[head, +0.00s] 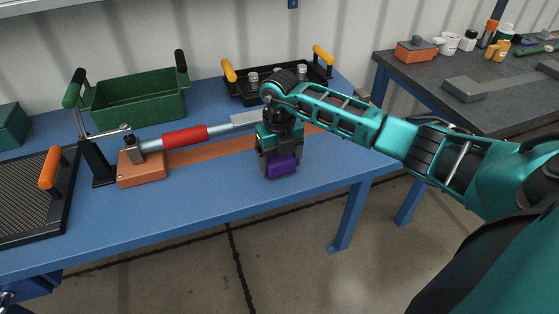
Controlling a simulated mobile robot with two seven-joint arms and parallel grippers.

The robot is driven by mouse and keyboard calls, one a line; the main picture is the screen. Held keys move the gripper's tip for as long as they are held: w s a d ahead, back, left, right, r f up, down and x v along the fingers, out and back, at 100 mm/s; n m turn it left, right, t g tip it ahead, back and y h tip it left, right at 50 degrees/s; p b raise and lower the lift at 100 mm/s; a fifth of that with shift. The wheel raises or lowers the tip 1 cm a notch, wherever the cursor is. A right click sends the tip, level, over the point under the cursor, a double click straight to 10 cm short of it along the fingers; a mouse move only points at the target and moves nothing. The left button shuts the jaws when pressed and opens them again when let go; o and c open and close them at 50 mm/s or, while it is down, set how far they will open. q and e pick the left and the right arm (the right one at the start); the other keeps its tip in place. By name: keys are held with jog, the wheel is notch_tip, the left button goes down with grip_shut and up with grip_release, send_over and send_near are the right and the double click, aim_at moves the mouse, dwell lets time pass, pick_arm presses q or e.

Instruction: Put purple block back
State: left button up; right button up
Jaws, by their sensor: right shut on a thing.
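The purple block (283,166) is in the head view, near the front edge of the blue table. My right gripper (280,168) points down over it and is shut on it, its dark fingers on either side. The gripper and the wrist above hide the block's upper part. I cannot tell whether the block touches the table top. My left gripper is not in view.
An orange-brown base (141,168) with a red-sleeved bar (185,136) lies left of the gripper. A green bin (140,100) and a black tray (240,93) stand behind. A black mesh tray (28,205) is at far left. The front table strip is clear.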

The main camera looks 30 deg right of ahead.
jog(key=shift+f, duration=0.15)
jog(key=shift+f, duration=0.25)
jog(key=o, duration=0.9)
